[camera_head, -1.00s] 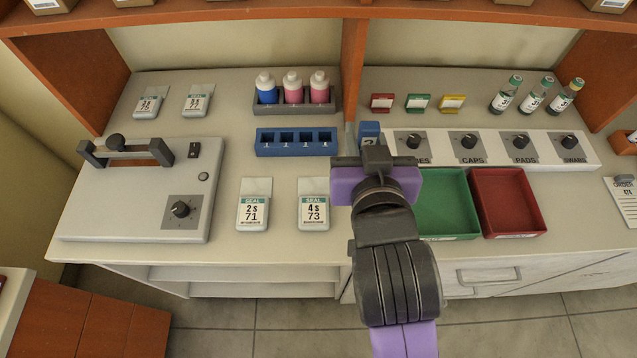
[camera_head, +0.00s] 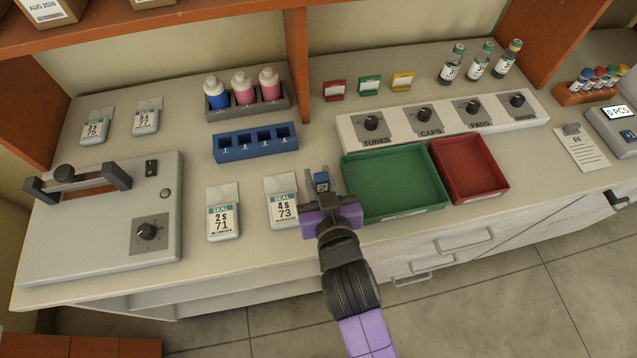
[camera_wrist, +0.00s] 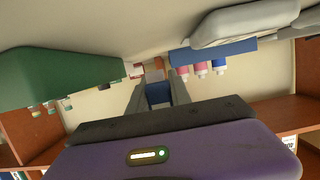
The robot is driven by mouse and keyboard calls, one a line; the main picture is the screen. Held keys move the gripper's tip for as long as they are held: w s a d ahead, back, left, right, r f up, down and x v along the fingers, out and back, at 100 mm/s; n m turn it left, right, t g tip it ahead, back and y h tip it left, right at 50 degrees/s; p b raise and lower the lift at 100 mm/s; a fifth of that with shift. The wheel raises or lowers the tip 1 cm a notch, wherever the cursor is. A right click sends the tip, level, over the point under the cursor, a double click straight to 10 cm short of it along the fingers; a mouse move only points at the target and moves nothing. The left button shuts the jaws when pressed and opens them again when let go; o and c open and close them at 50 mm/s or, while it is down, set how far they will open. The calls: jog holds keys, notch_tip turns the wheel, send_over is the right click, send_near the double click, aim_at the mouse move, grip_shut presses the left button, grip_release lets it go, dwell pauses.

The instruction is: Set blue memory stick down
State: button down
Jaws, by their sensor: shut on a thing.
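The blue memory stick (camera_head: 321,181) is between the fingers of my gripper (camera_head: 322,187) in the head view. My gripper is shut on it, over the counter between the packet marked 73 (camera_head: 282,203) and the green tray (camera_head: 400,212). In the wrist view the blue stick (camera_wrist: 159,93) shows between the two dark fingers (camera_wrist: 160,100). Its lower part is partly hidden by the gripper. I cannot tell whether it touches the counter.
The packet marked 71 (camera_head: 223,216) lies further left. A blue four-slot rack (camera_head: 257,146) is behind. A red tray (camera_head: 487,196) adjoins the green one. A knob panel (camera_head: 445,122) stands behind the trays. Bare counter (camera_head: 315,150) lies between the rack and the green tray.

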aim_at(319, 187)
jog(key=shift+f, duration=1.5)
jog(key=shift+f, duration=0.15)
jog(key=c, duration=1.2)
grip_release()
jog(key=shift+r, duration=0.25)
jog(key=b+v, duration=0.1)
jog(key=v, duration=1.1)
